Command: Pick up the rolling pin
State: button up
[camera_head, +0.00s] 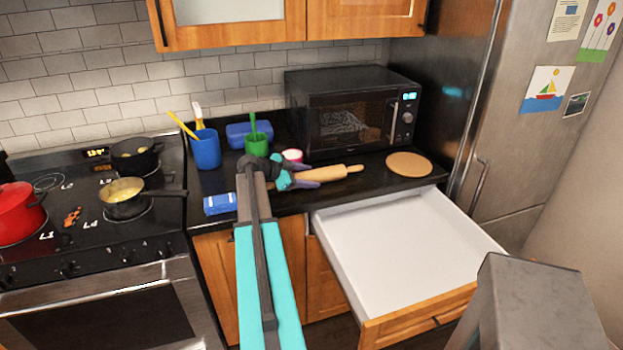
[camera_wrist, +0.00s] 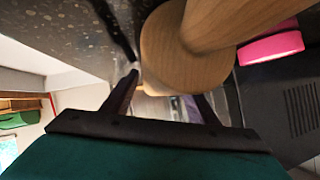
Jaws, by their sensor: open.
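The light wooden rolling pin (camera_head: 333,173) lies on the black counter in front of the microwave, its right handle pointing right. My gripper (camera_head: 313,177) is at its left part, with the fingers open. The arm and gripper hide the pin's left end in the head view. In the wrist view, the rolling pin (camera_wrist: 187,60) shows large and close, just beyond and partly between the open fingers of my gripper (camera_wrist: 168,93). I cannot tell whether the fingers touch it.
An open white drawer (camera_head: 405,240) juts out below the counter. A round board (camera_head: 408,163) lies right of the pin. A pink-rimmed item (camera_head: 293,155), a green cup (camera_head: 256,145), a blue cup (camera_head: 206,149) and a blue box (camera_head: 220,204) stand nearby. The microwave (camera_head: 350,110) is behind.

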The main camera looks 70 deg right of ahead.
aim_at(318, 170)
grip_shut()
jog(key=shift+r, duration=0.15)
dwell(0.4)
jog(key=shift+r+b, duration=0.95)
jog(key=shift+r, duration=0.7)
jog(key=s+a+b, duration=0.2)
jog(key=s+a, duration=0.2)
jog(key=a, duration=0.3)
jog(key=s+a+r+b, duration=0.1)
jog(key=s+a+b, duration=0.1)
jog(key=s+a, duration=0.2)
jog(key=a, duration=0.2)
jog(key=shift+s+a+r, duration=0.15)
jog(key=shift+a+r, duration=0.1)
jog(key=shift+a, duration=0.1)
